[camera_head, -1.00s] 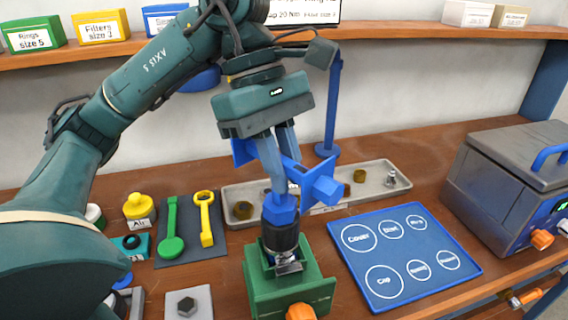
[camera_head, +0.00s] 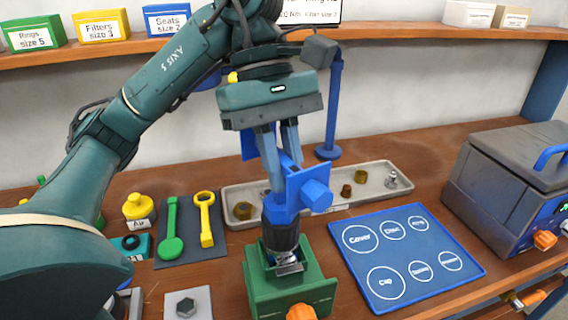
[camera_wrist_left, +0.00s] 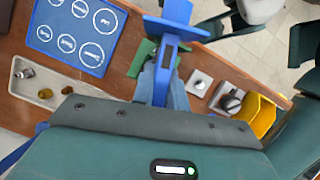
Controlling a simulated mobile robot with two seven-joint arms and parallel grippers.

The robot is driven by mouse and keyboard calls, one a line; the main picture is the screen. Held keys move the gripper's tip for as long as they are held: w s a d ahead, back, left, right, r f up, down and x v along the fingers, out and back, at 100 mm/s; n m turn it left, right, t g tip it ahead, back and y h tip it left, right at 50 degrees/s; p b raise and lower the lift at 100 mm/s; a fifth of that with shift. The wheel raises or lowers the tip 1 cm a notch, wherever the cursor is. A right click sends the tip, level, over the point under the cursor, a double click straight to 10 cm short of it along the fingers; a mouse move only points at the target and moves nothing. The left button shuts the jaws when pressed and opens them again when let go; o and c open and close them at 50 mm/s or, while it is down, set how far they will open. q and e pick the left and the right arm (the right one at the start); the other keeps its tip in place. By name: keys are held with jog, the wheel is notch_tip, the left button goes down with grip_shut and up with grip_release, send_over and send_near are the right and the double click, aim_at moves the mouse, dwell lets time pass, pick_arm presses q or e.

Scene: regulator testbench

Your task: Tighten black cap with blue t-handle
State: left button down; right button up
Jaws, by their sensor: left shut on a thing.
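My left gripper (camera_head: 276,188) points down over the green fixture and is shut on the blue t-handle (camera_head: 316,196). The t-handle's socket end sits on the black cap (camera_head: 281,239), which stands upright on the regulator body in the green fixture (camera_head: 290,293). The wrist view shows the blue t-handle (camera_wrist_left: 166,65) between the fingers, with the green fixture (camera_wrist_left: 141,58) partly hidden behind it. The black cap is hidden in that view. My right gripper is not seen.
A blue mat with labelled circles (camera_head: 405,256) lies right of the fixture. A grey tray (camera_head: 335,203) with small parts is behind. Green and yellow wrenches (camera_head: 206,218) lie on a dark mat at left. A grey machine (camera_head: 505,190) stands at right.

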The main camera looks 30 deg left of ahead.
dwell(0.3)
pick_arm(q)
jog(key=shift+m, duration=0.4)
jog(key=shift+r, duration=0.1)
jog(key=shift+m+g, duration=0.3)
jog(key=shift+m, duration=0.2)
jog(key=shift+p, duration=0.4)
jog(key=shift+s+m+p, duration=0.1)
jog(key=shift+m+p, duration=0.25)
jog(key=shift+m, duration=0.15)
jog(key=shift+m+g+y, duration=0.3)
jog(key=shift+p, duration=0.3)
